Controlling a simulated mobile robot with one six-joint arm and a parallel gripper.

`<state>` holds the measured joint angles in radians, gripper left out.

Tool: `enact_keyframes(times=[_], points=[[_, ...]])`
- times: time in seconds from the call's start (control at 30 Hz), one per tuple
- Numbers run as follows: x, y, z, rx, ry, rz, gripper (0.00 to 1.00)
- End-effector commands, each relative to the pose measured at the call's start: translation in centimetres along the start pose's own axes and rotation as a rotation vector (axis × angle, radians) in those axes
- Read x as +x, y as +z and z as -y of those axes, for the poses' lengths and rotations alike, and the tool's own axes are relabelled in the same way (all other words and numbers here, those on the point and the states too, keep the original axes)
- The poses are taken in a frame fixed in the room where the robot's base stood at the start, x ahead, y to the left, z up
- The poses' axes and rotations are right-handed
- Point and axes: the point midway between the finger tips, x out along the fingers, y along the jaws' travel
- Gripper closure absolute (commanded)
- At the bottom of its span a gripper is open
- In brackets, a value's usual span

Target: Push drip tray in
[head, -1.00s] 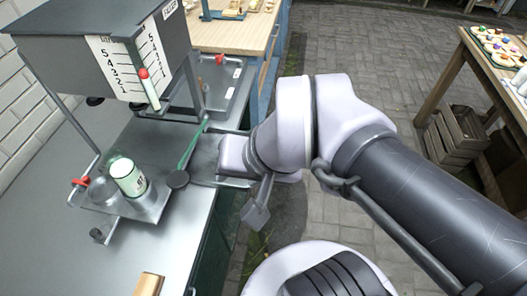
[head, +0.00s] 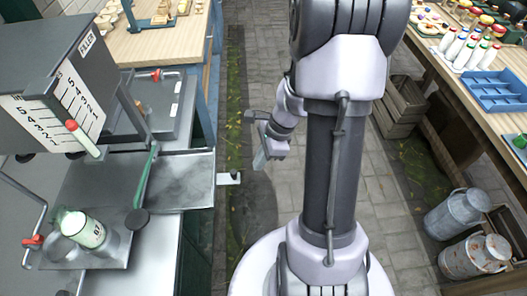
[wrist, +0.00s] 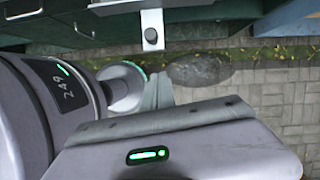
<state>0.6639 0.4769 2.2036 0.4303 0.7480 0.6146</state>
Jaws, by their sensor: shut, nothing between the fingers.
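The drip tray (head: 178,182) is a shallow grey metal tray under the filler in the head view. Its right part juts out past the counter's edge, over the aisle. A small pale tab (head: 229,178) stands at its outer side; a pale tab with a dark round knob (wrist: 151,32) shows at the top of the wrist view. My gripper (head: 260,160) is shut and empty, hanging over the aisle to the right of the tray and apart from it. Its closed fingers (wrist: 156,92) also show in the wrist view.
The filler box (head: 60,85) with a number scale stands above the counter. A labelled bottle (head: 84,230) stands left of the tray. A wooden table (head: 160,40) is behind. Milk churns (head: 458,212) and a wooden crate (head: 400,105) stand at right. Paved floor lies between.

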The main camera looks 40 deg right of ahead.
Motion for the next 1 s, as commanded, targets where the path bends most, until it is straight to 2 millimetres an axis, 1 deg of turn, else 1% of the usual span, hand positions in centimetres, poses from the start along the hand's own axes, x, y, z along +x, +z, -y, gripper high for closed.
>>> enact_keyframes(times=[0.03, 0.07, 0.1, 0.2, 0.3, 0.4, 0.7, 0.8, 0.87, 0.97, 1.0], points=[[1.4, -0.1, -0.1, -0.001, 0.003, 0.0, 1.0], [1.8, 0.2, 0.0, -0.002, 0.002, 0.0, 1.0], [1.8, 1.0, 0.0, -0.005, 0.001, -0.001, 1.0], [2.3, 2.5, -0.1, -0.005, 0.001, -0.001, 1.0], [2.5, 3.3, 0.0, -0.003, 0.0, -0.001, 1.0], [2.6, 3.7, 0.0, -0.001, 0.0, -0.001, 1.0], [2.6, 3.8, 0.0, -0.001, 0.0, -0.001, 1.0], [2.7, 4.1, 0.0, -0.003, 0.001, -0.001, 1.0], [2.9, 4.7, 0.1, -0.005, 0.002, -0.001, 1.0], [3.5, 6.2, 0.3, -0.007, 0.002, -0.001, 1.0], [3.8, 7.0, 0.4, -0.008, 0.003, -0.001, 1.0]])
